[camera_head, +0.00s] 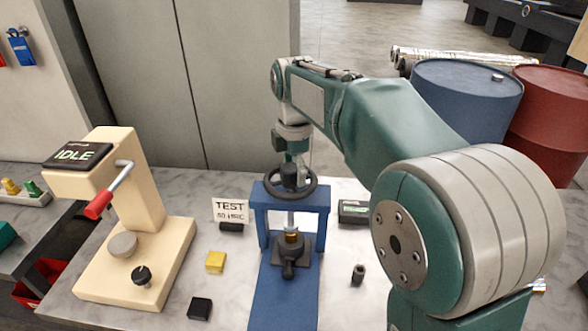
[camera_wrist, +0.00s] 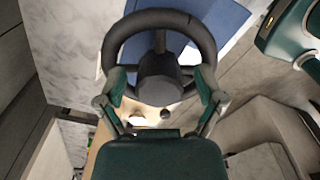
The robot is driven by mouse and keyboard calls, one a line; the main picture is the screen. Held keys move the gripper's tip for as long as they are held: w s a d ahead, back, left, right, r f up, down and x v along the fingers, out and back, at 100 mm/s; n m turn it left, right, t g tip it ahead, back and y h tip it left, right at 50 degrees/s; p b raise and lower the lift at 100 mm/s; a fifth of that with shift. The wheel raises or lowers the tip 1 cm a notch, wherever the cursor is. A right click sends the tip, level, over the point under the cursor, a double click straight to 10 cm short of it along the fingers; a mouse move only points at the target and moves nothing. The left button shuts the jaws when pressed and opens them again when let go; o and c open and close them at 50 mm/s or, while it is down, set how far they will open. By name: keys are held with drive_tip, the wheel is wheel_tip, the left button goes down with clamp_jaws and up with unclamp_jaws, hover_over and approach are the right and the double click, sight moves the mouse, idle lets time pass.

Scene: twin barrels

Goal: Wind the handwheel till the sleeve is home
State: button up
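The dark handwheel (camera_head: 309,191) sits on top of a blue press frame (camera_head: 262,222), with a bright spindle (camera_head: 291,219) below it. A small brass-coloured piece (camera_head: 291,238), perhaps the sleeve, shows at the spindle's foot in a dark holder (camera_head: 289,259). My gripper (camera_head: 290,162) points down over the wheel. In the wrist view, my gripper (camera_wrist: 160,85) is open, with one finger on each side of the wheel's hub (camera_wrist: 162,80). Gaps show between fingers and hub; the wheel rim (camera_wrist: 160,20) passes beyond them. I cannot tell whether the fingers touch the rim.
A cream tester (camera_head: 115,235) reading IDLE, with a red-handled lever (camera_head: 98,204), stands left. A TEST card (camera_head: 230,211), yellow block (camera_head: 215,262), black block (camera_head: 199,308) and dark fitting (camera_head: 358,274) lie around the press. Blue (camera_head: 465,105) and red (camera_head: 550,115) barrels stand behind.

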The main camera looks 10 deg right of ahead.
drive_tip(key=shift+a, duration=0.1)
drive_tip(key=c, duration=0.5)
drive_tip(key=shift+a, duration=0.2)
drive_tip(key=shift+c, duration=1)
drive_tip(key=shift+a, duration=0.15)
drive_tip(key=shift+m, duration=0.3)
